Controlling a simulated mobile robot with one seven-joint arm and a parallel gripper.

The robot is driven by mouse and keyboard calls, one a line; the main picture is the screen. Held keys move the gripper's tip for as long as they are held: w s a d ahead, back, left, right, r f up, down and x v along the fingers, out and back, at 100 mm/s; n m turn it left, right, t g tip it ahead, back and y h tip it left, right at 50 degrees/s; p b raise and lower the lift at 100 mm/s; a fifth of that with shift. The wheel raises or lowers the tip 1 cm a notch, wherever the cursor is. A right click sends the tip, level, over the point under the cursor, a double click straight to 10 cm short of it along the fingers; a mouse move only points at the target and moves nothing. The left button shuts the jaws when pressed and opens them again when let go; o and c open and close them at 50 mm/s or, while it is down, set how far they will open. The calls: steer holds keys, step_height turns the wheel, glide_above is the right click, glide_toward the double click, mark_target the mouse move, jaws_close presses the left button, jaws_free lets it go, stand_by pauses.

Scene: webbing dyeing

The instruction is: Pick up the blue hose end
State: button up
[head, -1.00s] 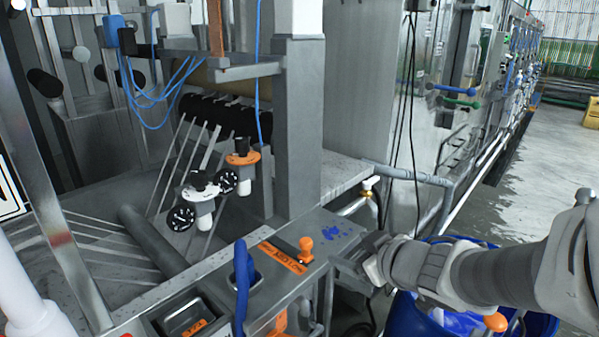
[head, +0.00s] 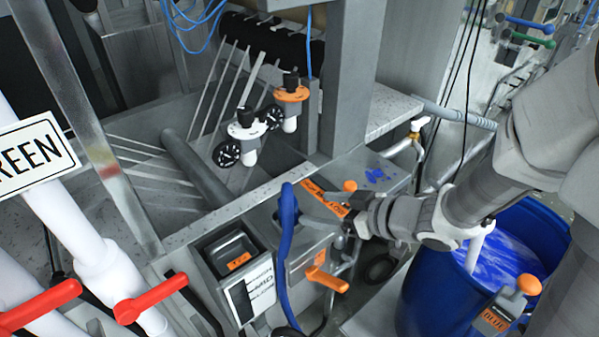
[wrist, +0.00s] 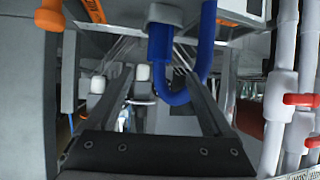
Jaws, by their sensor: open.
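The blue hose (head: 286,240) hangs over the front of the grey metal box in an upside-down U, left of my gripper. In the wrist view the blue hose (wrist: 176,96) shows as a U. Its thicker end sleeve (wrist: 161,45) is near the top centre; in the head view I cannot make out the end clearly. My gripper (head: 352,206) is open and empty, pointing left toward the hose just above the box. In the wrist view my gripper's two fingers (wrist: 160,72) are spread apart, with the hose beyond or near the right finger; the exact depth is unclear.
An orange knob (head: 349,186) stands on the box close to my gripper. An orange lever (head: 327,279) sticks out below. A blue drum (head: 420,300) with blue liquid stands right. Red-handled white pipes (head: 150,298) are at lower left. Dial gauges (head: 228,153) stand behind.

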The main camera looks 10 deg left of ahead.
mark_target(295, 206)
steer(key=b+x, duration=0.1)
steer(key=x, duration=0.8)
steer(key=shift+f+x, duration=0.25)
steer(key=shift+x, duration=2.45)
steer(key=shift+d, duration=0.15)
jaws_close()
